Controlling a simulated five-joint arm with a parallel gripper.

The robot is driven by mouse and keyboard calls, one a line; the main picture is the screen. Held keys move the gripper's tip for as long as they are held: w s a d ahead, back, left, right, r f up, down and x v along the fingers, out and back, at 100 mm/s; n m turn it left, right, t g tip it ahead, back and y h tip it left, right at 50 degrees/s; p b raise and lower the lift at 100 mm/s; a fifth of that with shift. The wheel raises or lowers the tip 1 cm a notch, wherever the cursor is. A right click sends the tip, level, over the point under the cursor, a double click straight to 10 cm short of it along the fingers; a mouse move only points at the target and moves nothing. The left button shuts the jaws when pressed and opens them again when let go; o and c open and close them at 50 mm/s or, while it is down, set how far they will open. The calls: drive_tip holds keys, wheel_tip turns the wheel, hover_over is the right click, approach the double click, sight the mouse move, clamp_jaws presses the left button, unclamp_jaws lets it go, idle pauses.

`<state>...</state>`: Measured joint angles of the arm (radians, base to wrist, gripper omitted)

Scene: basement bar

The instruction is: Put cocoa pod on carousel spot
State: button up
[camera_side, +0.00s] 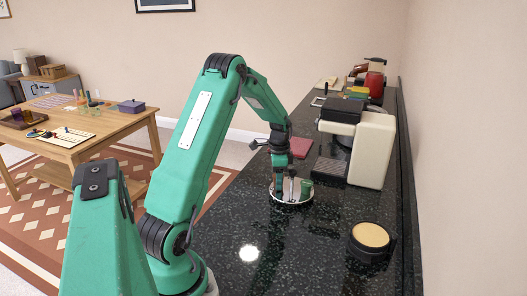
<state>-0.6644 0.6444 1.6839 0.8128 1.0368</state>
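My gripper (290,179) points down over a round, pale-rimmed disc (291,202) on the dark counter, which looks like the carousel. Its fingertips are just above or among the small items on the disc, and whether they touch anything is unclear. A small green item (306,187) stands at the right side of the disc, beside the gripper. I cannot tell which small item is the cocoa pod. The gripper hides part of the disc and its spots, and I cannot see whether it holds a pod.
A cream and black machine (370,150) stands on the counter behind and right of the disc. A dark red flat thing (300,146) lies behind the gripper. A black round container with a tan top (370,235) stands at front right. The speckled counter (310,250) is clear in front.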

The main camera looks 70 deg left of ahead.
drive_tip(key=shift+o, duration=0.6)
drive_tip(key=shift+r, duration=0.1)
wheel_tip(320, 180, up, 12)
idle(0.4)
drive_tip(key=shift+r, duration=0.1)
idle(0.4)
